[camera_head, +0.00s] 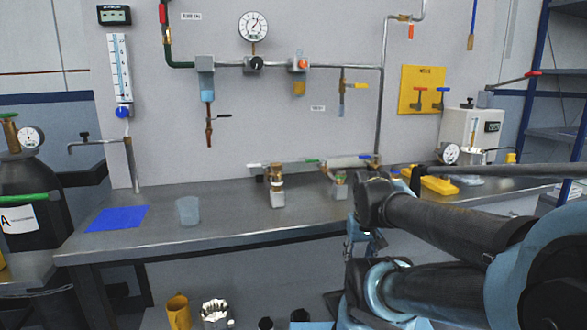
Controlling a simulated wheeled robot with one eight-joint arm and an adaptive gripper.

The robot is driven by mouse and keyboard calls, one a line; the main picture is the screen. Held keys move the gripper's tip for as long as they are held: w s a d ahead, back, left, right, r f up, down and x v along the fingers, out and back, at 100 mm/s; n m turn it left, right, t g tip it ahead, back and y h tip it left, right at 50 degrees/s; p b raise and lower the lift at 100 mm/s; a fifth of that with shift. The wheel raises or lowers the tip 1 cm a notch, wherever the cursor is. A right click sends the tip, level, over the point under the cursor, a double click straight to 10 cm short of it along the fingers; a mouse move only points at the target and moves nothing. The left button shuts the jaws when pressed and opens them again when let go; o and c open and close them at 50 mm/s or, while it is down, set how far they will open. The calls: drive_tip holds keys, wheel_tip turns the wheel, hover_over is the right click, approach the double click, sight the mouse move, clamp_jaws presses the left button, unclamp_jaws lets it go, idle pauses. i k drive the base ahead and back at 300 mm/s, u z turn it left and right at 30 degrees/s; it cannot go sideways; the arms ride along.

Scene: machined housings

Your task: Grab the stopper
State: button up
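I cannot make out a stopper for certain in the head view. Two metal and brass fittings stand on the bench: a left one (277,188) on a grey block, and a right one (339,184) close to my arm. Both are upright, and their small top parts are too small to identify. My dark and teal arm fills the lower right and hides part of the bench's front edge. I cannot make out my gripper's fingers anywhere in this view.
The grey bench (220,228) carries a blue mat (117,219), a clear beaker (188,211) and a yellow tool (440,186). A gas cylinder (35,200) stands left. The bench's middle front is clear.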

sight(275, 167)
drive_tip(key=u, duration=0.95)
drive_tip(key=k, duration=1.35)
drive_tip(key=z, duration=0.9)
drive_tip(key=i, duration=1)
